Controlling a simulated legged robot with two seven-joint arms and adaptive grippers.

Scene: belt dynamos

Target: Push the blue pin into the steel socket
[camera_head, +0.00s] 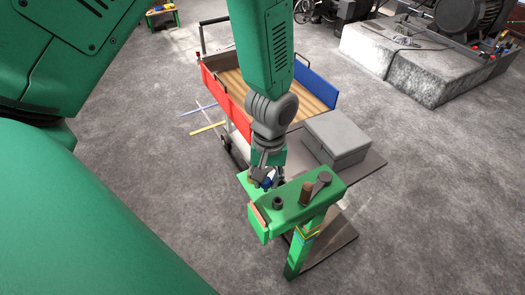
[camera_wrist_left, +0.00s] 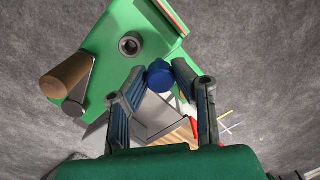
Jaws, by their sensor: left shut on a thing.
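The blue pin (camera_wrist_left: 160,76) is between the fingertips of my left gripper (camera_wrist_left: 158,70), which is shut on it. The pin also shows as a small blue patch in the head view (camera_head: 267,183), partly hidden by the gripper (camera_head: 264,177). The steel socket (camera_wrist_left: 130,44) is a dark ring with a round hole, set in the top of a green stand. In the head view the socket (camera_head: 277,203) is just in front of the gripper. The pin is beside the socket, apart from it. My right gripper is not in view.
A brown cylinder (camera_head: 306,193) and a grey lever (camera_head: 323,178) stand on the green stand (camera_head: 290,214), right of the socket. A grey box (camera_head: 336,138) and a cart with a red side (camera_head: 226,97) are behind it. Open grey floor lies around.

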